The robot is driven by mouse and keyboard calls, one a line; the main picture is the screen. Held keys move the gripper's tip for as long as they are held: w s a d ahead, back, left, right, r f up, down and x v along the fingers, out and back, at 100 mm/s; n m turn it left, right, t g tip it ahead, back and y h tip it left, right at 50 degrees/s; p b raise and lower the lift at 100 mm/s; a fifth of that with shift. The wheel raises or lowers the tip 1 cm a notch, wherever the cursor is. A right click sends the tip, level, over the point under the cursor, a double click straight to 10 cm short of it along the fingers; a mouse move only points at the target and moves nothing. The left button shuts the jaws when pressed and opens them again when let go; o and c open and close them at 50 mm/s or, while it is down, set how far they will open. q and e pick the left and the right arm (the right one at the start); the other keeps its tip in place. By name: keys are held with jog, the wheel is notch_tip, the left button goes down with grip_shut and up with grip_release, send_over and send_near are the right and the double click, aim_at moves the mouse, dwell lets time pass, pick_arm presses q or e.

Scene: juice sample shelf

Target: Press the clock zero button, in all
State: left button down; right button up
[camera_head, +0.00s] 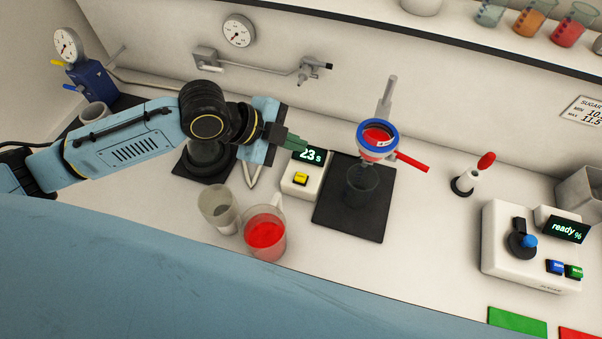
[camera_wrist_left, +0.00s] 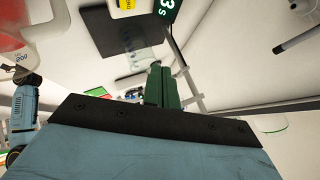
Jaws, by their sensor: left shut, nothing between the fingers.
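The clock (camera_head: 292,188) is a small white box with a dark display reading 23 s in green and a yellow button (camera_head: 300,178) on its front part. In the left wrist view, part of the display (camera_wrist_left: 168,7) and the yellow button (camera_wrist_left: 127,4) show at the top edge. My left gripper (camera_head: 298,144) has green fingers, shut and empty, just behind and above the clock's display; the fingers also show in the left wrist view (camera_wrist_left: 161,84). They appear apart from the button. My right gripper is not in view.
A beaker of red juice (camera_head: 265,235) and an emptier cup (camera_head: 217,210) stand in front of the clock. To its right, a blue-rimmed funnel (camera_head: 377,139) hangs over a glass (camera_head: 361,187) on a black mat (camera_head: 340,218). A white device (camera_head: 505,259) reads ready.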

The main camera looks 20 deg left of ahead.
pick_arm(q)
notch_tip(320, 180, down, 2)
jog(key=b, duration=0.8)
send_over(296, 177)
notch_tip(296, 177, down, 6)
jog(key=shift+r, duration=0.1)
jog(key=shift+f, duration=0.45)
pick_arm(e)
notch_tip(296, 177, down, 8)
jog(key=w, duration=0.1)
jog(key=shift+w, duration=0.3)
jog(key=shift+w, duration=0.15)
pick_arm(q)
jog(key=shift+f, duration=0.4)
